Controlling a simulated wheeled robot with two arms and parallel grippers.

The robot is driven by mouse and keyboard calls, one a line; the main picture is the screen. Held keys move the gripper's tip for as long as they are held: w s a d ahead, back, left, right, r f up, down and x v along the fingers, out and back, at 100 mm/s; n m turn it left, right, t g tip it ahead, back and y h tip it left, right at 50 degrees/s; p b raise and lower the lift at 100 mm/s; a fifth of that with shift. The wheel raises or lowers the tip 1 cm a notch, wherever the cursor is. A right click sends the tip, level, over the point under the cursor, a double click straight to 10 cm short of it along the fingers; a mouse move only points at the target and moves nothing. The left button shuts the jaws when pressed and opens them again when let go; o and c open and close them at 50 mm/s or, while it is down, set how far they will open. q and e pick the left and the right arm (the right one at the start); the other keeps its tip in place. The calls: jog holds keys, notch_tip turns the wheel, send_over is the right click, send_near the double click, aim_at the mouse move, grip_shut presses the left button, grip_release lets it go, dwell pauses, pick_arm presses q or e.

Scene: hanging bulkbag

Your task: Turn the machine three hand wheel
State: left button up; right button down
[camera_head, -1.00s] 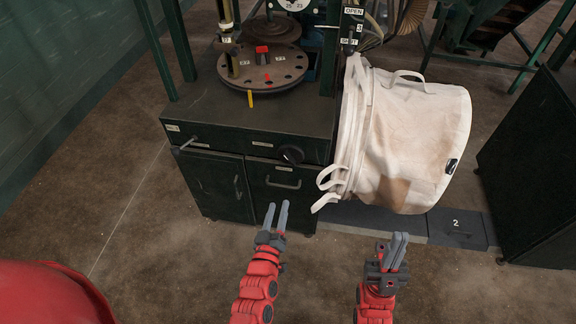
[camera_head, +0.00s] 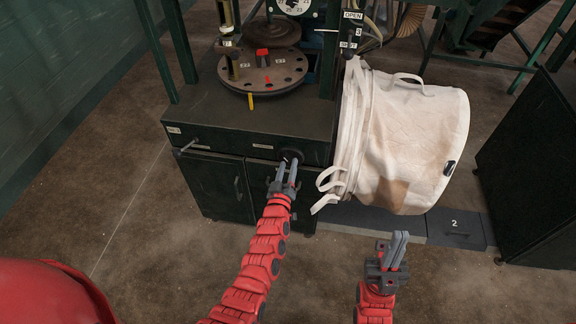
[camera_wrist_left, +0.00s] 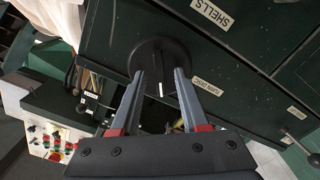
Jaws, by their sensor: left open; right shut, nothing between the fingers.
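The black round hand wheel (camera_head: 291,155) is on the front of the dark green machine cabinet (camera_head: 255,113), under the worktop. In the left wrist view the wheel (camera_wrist_left: 165,58) is a dark disc with a pale mark, beside a label that seems to read TURN DISC. My left gripper (camera_head: 284,174) is open, its fingers pointing at the wheel. In that view its fingertips (camera_wrist_left: 159,78) overlap the wheel's lower part; I cannot tell whether they touch it. My right gripper (camera_head: 398,246) is shut and empty, low in front of the bag, away from the cabinet.
A large white bulk bag (camera_head: 410,140) hangs right of the cabinet. A perforated disc (camera_head: 262,73) with a red block sits on the worktop. A lever panel (camera_head: 351,32) marked OPEN and SHUT stands above the bag. Floor (camera_head: 140,240) at front left is clear.

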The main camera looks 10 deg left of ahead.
pick_arm(q)
jog(key=shift+w, duration=0.25)
grip_shut()
jog(key=shift+r+m, duration=0.1)
jog(key=shift+m, duration=0.2)
jog(key=m+p, duration=0.1)
jog(key=m, duration=0.1)
jog(key=shift+m, duration=0.3)
jog(key=shift+m+p, duration=0.5)
jog(key=shift+m, duration=1.2)
